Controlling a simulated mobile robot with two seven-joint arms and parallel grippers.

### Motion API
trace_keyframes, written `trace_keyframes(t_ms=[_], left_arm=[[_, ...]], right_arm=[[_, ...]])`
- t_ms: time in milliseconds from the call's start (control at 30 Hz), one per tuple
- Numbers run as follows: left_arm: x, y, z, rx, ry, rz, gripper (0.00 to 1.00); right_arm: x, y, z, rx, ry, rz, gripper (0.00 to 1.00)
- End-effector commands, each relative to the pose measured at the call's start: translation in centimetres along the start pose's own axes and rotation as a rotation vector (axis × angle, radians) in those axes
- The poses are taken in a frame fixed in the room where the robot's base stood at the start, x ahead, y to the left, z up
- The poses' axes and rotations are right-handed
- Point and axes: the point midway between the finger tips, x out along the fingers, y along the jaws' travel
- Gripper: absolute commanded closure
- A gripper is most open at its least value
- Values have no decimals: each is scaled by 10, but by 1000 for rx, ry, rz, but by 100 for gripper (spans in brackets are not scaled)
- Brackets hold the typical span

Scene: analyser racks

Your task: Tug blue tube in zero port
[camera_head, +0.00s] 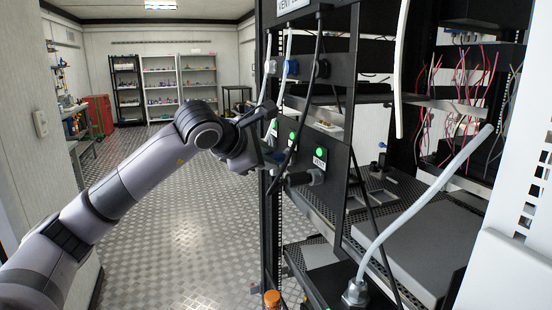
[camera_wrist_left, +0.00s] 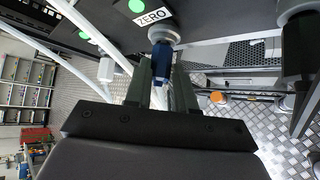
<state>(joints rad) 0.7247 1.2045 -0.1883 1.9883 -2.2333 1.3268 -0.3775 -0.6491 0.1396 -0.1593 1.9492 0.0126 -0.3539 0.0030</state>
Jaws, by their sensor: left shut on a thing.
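In the left wrist view, the blue tube end (camera_wrist_left: 161,66) sits at a round metal port fitting (camera_wrist_left: 164,36) beside the ZERO label (camera_wrist_left: 152,17). My left gripper (camera_wrist_left: 160,75) has one finger on each side of the blue piece and is shut on it. A pale, clear length of tube runs back between the fingers. In the head view, my left arm reaches in from the left, and its gripper (camera_head: 266,152) is at the rack's port panel. The grip itself is small and partly hidden there. My right gripper is not in view.
The dark port panel (camera_head: 335,165) carries green lights and a VENT label. White and black hoses hang close around my left gripper. A thick grey hose (camera_head: 425,195) curves in front of the rack. An orange-capped bottle (camera_head: 272,299) stands below. The floor (camera_head: 190,215) to the left is clear.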

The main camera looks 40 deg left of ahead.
Motion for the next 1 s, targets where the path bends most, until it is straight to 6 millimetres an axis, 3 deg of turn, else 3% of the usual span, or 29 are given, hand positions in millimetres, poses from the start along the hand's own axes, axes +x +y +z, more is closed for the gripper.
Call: trace_keyframes(t_ms=[267,300,400,733,1000], left_arm=[[2,-1,0,0,4,-3,100],[2,-1,0,0,4,-3,73],[2,-1,0,0,3,-3,46],[-2,0,0,0,2,0,46],[-41,-1,-1,2,2,4,46]], right_arm=[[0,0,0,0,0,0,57],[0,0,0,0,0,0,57],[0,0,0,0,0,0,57],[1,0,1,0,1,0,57],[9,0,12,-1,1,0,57]])
